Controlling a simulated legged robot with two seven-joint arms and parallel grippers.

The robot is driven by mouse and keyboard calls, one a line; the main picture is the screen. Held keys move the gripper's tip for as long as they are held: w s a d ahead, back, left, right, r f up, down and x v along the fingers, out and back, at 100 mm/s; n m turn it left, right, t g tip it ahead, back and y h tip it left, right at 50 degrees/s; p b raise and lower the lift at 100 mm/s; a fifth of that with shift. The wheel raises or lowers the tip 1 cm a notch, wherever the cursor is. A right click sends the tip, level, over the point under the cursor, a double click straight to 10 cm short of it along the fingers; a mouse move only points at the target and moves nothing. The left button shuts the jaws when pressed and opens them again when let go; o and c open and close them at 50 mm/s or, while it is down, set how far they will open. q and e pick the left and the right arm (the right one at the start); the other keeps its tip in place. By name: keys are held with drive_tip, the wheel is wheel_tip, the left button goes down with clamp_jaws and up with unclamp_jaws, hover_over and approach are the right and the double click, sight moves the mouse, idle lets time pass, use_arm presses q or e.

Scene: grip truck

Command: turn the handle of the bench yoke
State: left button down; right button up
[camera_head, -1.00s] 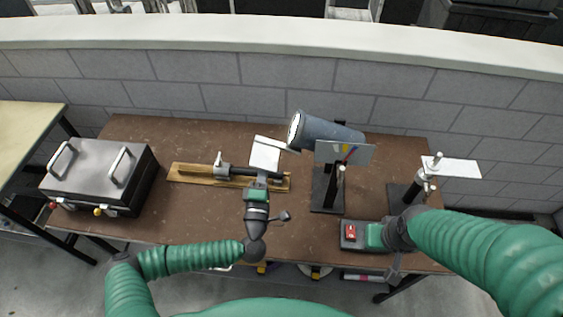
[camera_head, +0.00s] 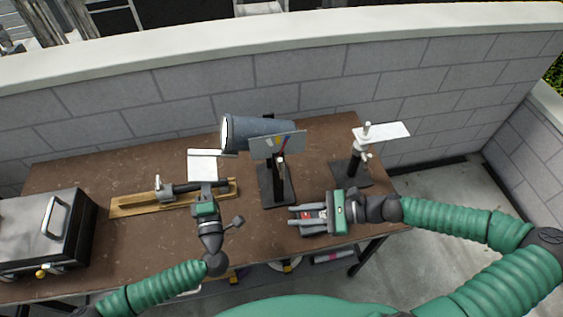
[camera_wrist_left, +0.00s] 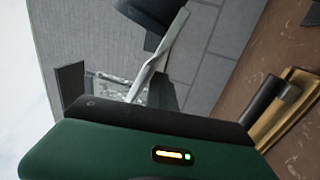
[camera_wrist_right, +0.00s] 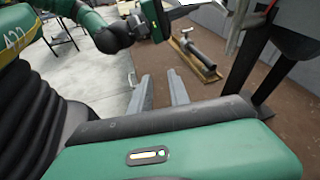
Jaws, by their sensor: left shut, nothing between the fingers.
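I cannot tell for sure which piece is the bench yoke. A post with a knob and small metal fittings (camera_head: 355,162) stands on a dark base at the bench's right. A clamp (camera_head: 163,188) with an upright handle sits on a wooden board (camera_head: 125,207) at the left, with a dark bar along it. My left gripper (camera_head: 204,187) is shut and empty in front of that board. My right gripper (camera_head: 301,219) is open over the front right of the bench, pointing left; its parted fingers show in the right wrist view (camera_wrist_right: 160,87). A red patch shows between them.
A grey cylinder (camera_head: 245,132) and a small panel (camera_head: 278,146) stand on a dark stand between my grippers. A metal box with handles (camera_head: 40,232) fills the bench's left end. A block wall (camera_head: 150,130) closes the back.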

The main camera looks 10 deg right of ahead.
sight(281, 167)
drive_tip(key=w+d+r+m+t+y, duration=0.1)
drive_tip(key=w+d+r+m+t, duration=0.45)
drive_tip(key=d+r, duration=0.2)
drive_tip(key=shift+n+t, duration=0.25)
drive_tip(key=shift+n, duration=0.1)
drive_tip(key=x, duration=1.2)
drive_tip(key=shift+w+r, duration=0.1)
drive_tip(key=shift+r, duration=0.15)
drive_tip(key=shift+c, duration=0.4)
clamp_jaws()
